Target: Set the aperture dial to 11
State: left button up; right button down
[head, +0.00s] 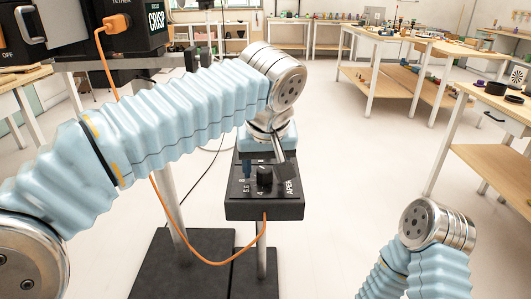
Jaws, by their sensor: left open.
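The aperture dial (264,176) is a small black knob on the sloped top of a black control box (264,208). White markings such as 8, 5.6 and 4 show beside it, and part of the word APERTURE at right. The dial's pointer setting is too small to read, and some markings are hidden by my arm. My left gripper (266,168) reaches down over the box, open, with one finger at the left of the knob and one at the right. I cannot tell whether they touch it. My right gripper is out of view; only part of that arm shows at lower right.
The box stands on a post above a dark base plate (255,278). An orange cable (215,264) runs from its front and loops left. A black machine (85,30) stands at upper left. Workbenches (395,40) with props stand at back and right. Floor between is clear.

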pick_arm(q)
jog(key=v, duration=1.3)
jog(key=shift+r, duration=0.25)
